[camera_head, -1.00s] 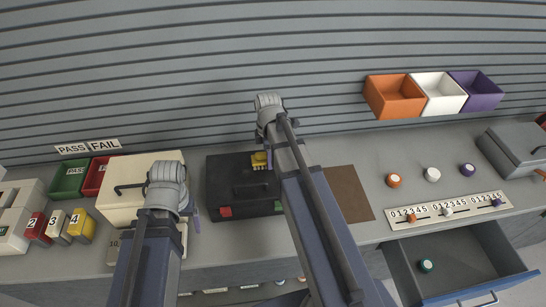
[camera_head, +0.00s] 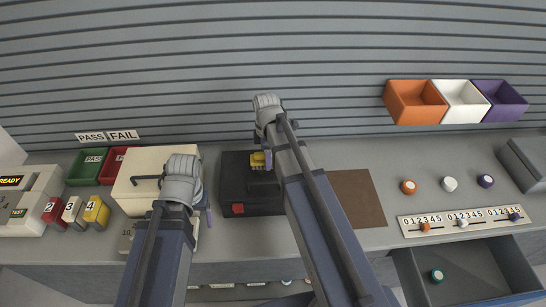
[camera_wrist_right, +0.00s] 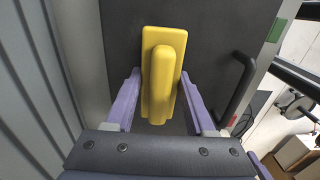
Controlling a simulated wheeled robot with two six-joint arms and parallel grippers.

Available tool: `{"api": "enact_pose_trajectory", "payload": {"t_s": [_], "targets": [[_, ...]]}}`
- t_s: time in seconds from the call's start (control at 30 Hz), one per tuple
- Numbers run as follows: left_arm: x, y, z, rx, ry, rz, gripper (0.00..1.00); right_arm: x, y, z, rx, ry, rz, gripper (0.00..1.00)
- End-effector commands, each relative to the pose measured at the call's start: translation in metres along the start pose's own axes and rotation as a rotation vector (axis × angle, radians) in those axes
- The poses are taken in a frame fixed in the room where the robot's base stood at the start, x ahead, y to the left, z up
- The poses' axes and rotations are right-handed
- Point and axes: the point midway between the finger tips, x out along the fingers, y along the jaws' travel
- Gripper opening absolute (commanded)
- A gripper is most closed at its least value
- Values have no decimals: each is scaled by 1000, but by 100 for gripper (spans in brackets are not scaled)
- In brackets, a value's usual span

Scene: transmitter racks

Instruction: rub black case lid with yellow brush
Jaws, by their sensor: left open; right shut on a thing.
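The black case (camera_head: 234,182) stands shut on the counter in the head view; its dark lid (camera_wrist_right: 215,40) fills much of the right wrist view, with a black handle (camera_wrist_right: 237,95) at right. The yellow brush (camera_head: 258,163) is over the lid's far part, and it also shows in the right wrist view (camera_wrist_right: 161,45). My right gripper (camera_wrist_right: 160,82) is shut on the brush between its purple fingers. I cannot tell whether the brush touches the lid. My left gripper (camera_head: 204,205) is open and empty, left of the case; its fingers are partly hidden.
A cream case (camera_head: 132,190) stands left of the black case, behind my left arm. A brown mat (camera_head: 357,195) lies to the right. An open drawer (camera_head: 460,270) juts out at front right. Orange, white and purple bins (camera_head: 461,103) are on the back wall.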

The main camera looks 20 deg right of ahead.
Motion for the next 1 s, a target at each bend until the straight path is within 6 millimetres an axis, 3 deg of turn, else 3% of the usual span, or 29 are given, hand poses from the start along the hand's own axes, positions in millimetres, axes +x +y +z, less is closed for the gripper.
{"api": "enact_pose_trajectory", "payload": {"t_s": [0.27, 0.63, 1.0], "targets": [[0, 0, 0, 0, 0, 0, 82, 0, 0, -8, -3, 5, 0, 2], [-1, 0, 0, 0, 0, 0, 82, -2, 0, -35, -3, 3, 0, 2], [0, 0, 0, 0, 0, 0, 82, 0, 10, -36, 0, 2, 0, 2]]}}
